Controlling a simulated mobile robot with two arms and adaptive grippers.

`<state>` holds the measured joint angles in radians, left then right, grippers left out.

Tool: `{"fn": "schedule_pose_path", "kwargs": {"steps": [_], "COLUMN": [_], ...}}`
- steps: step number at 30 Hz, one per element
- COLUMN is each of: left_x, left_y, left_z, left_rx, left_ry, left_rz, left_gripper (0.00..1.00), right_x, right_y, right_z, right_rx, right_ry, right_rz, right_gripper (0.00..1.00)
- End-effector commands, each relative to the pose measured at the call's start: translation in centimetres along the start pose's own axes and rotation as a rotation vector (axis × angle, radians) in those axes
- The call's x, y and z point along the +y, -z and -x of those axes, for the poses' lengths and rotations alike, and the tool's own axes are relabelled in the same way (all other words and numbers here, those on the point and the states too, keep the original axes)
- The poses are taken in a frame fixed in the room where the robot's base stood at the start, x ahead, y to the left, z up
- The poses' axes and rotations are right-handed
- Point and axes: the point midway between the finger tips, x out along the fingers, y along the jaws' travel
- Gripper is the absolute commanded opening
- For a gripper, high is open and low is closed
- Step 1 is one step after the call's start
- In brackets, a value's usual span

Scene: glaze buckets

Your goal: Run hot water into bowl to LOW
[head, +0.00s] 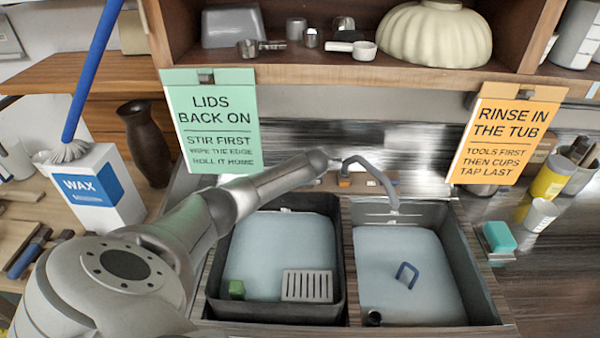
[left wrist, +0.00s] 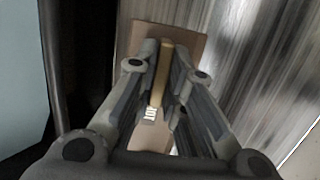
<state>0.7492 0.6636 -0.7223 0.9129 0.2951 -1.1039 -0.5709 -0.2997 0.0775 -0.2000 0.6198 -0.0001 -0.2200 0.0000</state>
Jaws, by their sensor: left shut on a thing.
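My left arm reaches over the left basin to the back of the sink, with my left gripper (head: 330,165) close to the tap (head: 375,175). In the left wrist view, my left gripper (left wrist: 165,85) is shut on a narrow tan handle (left wrist: 164,70) above a brown block. The curved grey spout hangs over the right basin (head: 476,265). Any flow of water cannot be made out. No bowl with a LOW mark is visible. My right gripper is not in view.
A cream fluted bowl (head: 435,35) is upside down on the shelf. Two signs hang above the sink.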

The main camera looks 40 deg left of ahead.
Motion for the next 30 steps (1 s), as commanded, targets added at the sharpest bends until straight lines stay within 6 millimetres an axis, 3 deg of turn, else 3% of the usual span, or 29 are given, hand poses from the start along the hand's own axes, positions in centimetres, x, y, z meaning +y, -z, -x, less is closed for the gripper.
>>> {"fn": "schedule_pose_path", "kwargs": {"steps": [10,11,15,30], "left_x": [0.07,0.07,0.06,0.0], "left_y": [0.07,0.07,0.06,0.1], "left_z": [-0.02,-0.02,-0.01,0.9], "left_rx": [0.001,0.001,0.001,0.002], "left_ry": [0.002,0.002,0.001,0.001], "left_rz": [-0.011,-0.011,-0.009,-0.006], "left_gripper": [0.0,0.16,0.33,0.33], "right_x": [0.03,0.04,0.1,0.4], "right_y": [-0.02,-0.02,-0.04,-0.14], "right_z": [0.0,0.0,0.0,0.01], "right_rx": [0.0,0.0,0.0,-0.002], "right_ry": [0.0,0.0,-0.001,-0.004], "right_rz": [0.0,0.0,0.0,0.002], "right_gripper": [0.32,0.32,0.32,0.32]}}
